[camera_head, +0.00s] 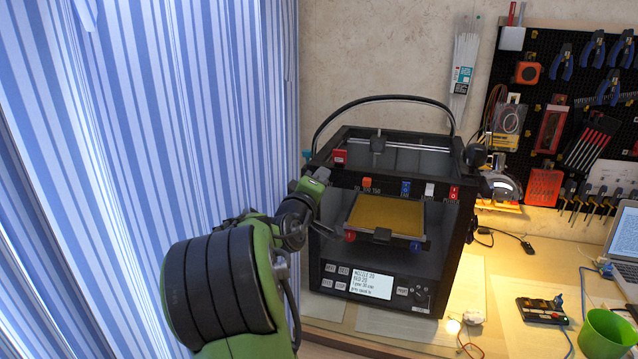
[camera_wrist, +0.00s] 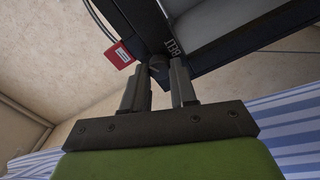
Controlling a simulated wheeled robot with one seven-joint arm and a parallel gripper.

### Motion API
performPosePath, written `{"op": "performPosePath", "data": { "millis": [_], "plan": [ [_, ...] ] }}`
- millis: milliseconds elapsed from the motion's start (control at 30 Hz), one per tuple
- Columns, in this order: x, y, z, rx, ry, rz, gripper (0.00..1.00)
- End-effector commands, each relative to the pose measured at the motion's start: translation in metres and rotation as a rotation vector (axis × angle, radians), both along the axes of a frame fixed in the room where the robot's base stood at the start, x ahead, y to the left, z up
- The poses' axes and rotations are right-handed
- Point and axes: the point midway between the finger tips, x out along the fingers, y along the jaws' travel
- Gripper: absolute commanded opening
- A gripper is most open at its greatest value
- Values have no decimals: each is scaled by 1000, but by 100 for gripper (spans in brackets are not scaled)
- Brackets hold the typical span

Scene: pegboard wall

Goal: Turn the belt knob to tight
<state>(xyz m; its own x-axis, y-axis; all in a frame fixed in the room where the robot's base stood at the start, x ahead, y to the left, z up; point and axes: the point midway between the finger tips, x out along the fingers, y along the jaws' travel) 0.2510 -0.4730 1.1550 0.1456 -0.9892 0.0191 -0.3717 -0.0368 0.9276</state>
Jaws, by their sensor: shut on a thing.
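The black 3D printer (camera_head: 455,215) stands on the desk, with its display and buttons low on the front. In the wrist view the belt knob (camera_wrist: 158,63) is a small dark knob at the printer's frame, beside the white BELT label (camera_wrist: 173,47). My gripper (camera_wrist: 160,72) has its two grey fingers closed on the knob, one on each side. The fingers hide part of the knob, and its pointer or setting cannot be read. In the head view my gripper (camera_head: 323,173) is at the printer's upper left front corner, and the knob is hidden there.
A red block (camera_head: 340,157) sits near the printer's top left, close to my gripper. A black cable arches over the printer. The striped curtain (camera_head: 200,110) hangs close on the left. A tool pegboard (camera_head: 560,90), green cup (camera_head: 606,335) and laptop (camera_head: 625,240) are at right.

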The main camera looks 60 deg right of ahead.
Motion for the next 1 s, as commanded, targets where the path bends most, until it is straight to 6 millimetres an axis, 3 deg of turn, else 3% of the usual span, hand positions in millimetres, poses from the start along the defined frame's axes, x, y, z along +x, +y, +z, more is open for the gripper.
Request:
{"op": "performPosePath", "data": {
  "millis": [67,100,267,533,633,1000],
  "plan": [
    [0,0,-2,5,2,-1,0],
    [0,0,-2,5,3,-1,28],
    [0,0,-1,3,2,-1,52],
    [0,1,-1,2,1,0,52],
    [-1,11,-1,3,-1,2,52],
    [-14,110,-4,3,2,10,52]
  ]
}}
